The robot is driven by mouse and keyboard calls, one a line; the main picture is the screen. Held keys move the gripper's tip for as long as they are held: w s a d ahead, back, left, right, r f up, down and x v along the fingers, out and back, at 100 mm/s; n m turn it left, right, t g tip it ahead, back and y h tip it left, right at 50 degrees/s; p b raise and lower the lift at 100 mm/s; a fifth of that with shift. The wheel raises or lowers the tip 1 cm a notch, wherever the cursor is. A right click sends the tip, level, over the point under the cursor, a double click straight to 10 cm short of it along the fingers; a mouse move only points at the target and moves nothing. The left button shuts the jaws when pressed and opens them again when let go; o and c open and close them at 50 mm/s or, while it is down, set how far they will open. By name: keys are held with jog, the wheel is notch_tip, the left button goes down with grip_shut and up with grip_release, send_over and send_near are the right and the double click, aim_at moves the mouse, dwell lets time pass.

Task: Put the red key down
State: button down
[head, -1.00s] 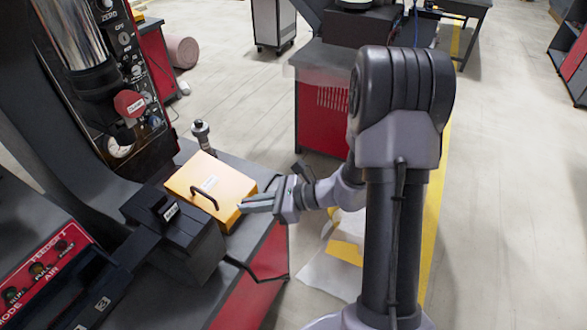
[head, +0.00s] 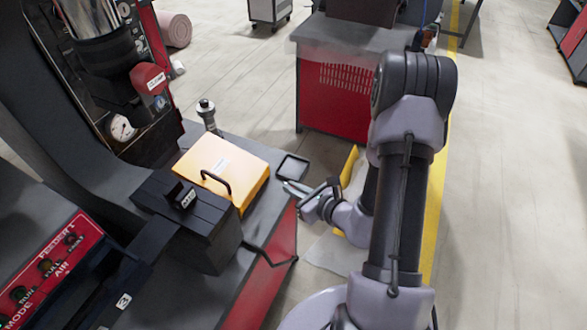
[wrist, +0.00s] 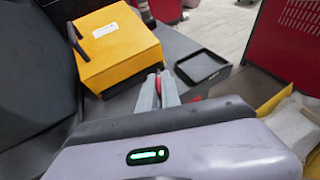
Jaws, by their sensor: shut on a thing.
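My gripper (head: 290,187) is at the right edge of the grey bench, beside the yellow box. In the wrist view my gripper (wrist: 159,84) has its two fingers close together. A small bit of the red key (wrist: 158,83) shows between the fingertips. The rest of the key is hidden by the fingers, and I cannot make it out in the head view. A small dark square tray (head: 292,167) lies on the bench just beyond the fingertips; it also shows to the right of them in the wrist view (wrist: 203,67). The tray looks empty.
The yellow box (head: 222,165) with a dark handle stands on the bench left of my gripper. A black box (head: 190,215) sits nearer. A metal knobbed post (head: 207,115) stands behind. A red cabinet (head: 340,95) is beyond the bench.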

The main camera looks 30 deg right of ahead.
jog(key=w+d, duration=0.2)
jog(key=w, duration=0.1)
jog(key=w+d+f+b, duration=0.1)
jog(key=w+d, duration=0.1)
jog(key=w, duration=0.2)
jog(key=w+d+b, duration=0.1)
jog(key=w+d, duration=0.1)
jog(key=w, duration=0.2)
jog(key=shift+w+d+f, duration=0.1)
jog(key=shift+w+f, duration=0.05)
notch_tip(320, 180, down, 4)
jog(key=shift+r+b, duration=0.2)
jog(key=shift+b, duration=0.8)
jog(key=shift+r, duration=0.1)
jog(key=shift+f, duration=0.2)
jog(key=c, duration=1.6)
grip_release()
jog(key=shift+o, duration=0.2)
